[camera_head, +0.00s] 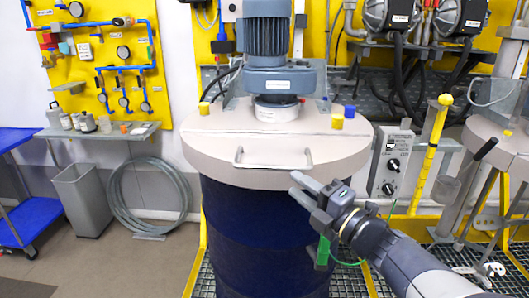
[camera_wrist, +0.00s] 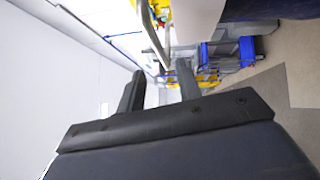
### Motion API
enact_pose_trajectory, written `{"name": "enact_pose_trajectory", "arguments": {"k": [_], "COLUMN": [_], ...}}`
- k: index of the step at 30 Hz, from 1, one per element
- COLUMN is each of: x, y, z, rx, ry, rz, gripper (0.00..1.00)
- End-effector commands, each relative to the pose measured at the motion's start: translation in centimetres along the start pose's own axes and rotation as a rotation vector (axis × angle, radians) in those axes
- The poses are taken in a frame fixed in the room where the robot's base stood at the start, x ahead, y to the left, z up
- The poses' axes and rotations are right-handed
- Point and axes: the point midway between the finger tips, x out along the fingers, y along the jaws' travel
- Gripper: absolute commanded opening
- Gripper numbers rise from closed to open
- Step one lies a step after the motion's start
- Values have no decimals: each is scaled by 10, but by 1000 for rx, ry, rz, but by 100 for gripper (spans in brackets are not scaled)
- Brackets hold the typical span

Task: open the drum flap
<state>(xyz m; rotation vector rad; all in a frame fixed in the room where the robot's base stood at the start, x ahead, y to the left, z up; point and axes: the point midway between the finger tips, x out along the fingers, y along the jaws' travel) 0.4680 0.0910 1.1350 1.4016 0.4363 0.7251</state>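A dark blue drum (camera_head: 258,235) stands upright under a round beige lid (camera_head: 215,130). The front of the lid carries the flap (camera_head: 268,174) with a metal bar handle (camera_head: 272,163), and the flap appears closed. My gripper (camera_head: 297,184) is just right of and below the handle, near the lid's front rim. In the wrist view my gripper (camera_wrist: 160,88) has its two fingers apart with nothing between them. A pale bar (camera_wrist: 157,45), apparently the handle, shows beyond the fingertips. Whether a finger touches the lid cannot be told.
A grey motor (camera_head: 266,40) stands on the lid, with yellow (camera_head: 337,121) and blue (camera_head: 350,111) caps to its right. A control box (camera_head: 391,161) and a yellow post (camera_head: 428,150) stand to the right.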

Motion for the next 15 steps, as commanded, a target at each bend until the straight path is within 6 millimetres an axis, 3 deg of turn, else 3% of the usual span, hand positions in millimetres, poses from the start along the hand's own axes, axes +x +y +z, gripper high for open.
{"name": "enact_pose_trajectory", "arguments": {"k": [15], "x": [83], "y": [0], "z": [-1], "rx": [5], "ry": [2], "rz": [-1], "gripper": [33]}}
